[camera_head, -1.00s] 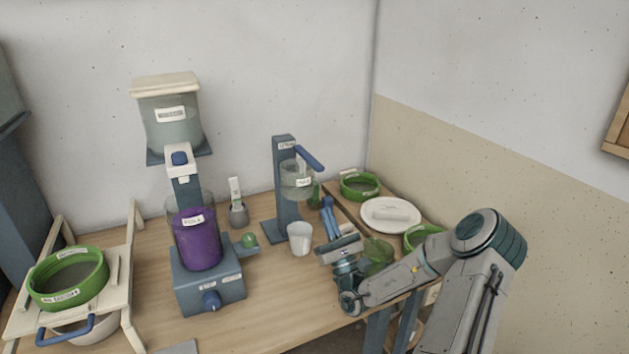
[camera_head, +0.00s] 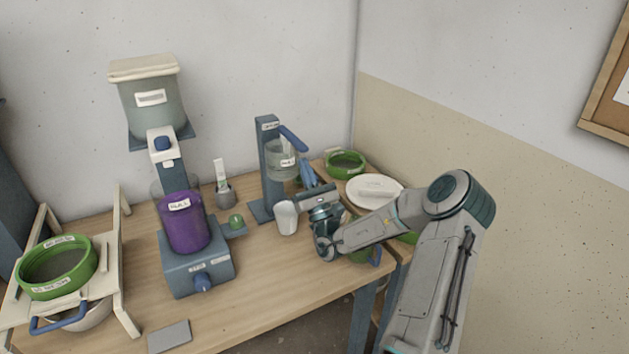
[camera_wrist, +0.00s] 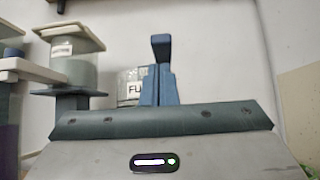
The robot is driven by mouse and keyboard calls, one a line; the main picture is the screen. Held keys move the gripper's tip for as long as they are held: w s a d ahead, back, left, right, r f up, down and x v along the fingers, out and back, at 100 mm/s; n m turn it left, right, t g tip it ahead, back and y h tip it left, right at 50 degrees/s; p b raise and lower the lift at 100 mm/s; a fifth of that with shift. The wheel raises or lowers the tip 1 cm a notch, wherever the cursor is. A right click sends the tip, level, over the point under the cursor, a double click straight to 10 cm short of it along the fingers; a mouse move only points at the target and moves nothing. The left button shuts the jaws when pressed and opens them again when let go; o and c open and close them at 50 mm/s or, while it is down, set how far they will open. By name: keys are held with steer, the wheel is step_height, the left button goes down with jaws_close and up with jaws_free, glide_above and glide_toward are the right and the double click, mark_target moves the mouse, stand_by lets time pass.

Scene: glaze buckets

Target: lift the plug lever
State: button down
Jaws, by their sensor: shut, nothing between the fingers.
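The plug lever (camera_head: 294,138) is a blue bar at the top of the dark blue stand (camera_head: 268,165), slanting down to the right above a small clear labelled vessel (camera_head: 281,160). In the wrist view the lever (camera_wrist: 161,45) shows as a dark blue end just above my fingertips. My gripper (camera_head: 306,166) is shut and empty, its blue fingers pointing up below the lever, close to the vessel's right side. In the wrist view my gripper (camera_wrist: 158,70) partly hides the labelled vessel (camera_wrist: 130,88). I cannot tell whether the fingertips touch the lever.
A white cup (camera_head: 286,218) stands, seemingly tilted, by the stand's foot, close to my wrist. A purple-filled vessel (camera_head: 187,226) on a blue base is left.

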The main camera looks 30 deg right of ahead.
steer(key=shift+x, duration=1)
steer(key=shift+r, duration=0.1)
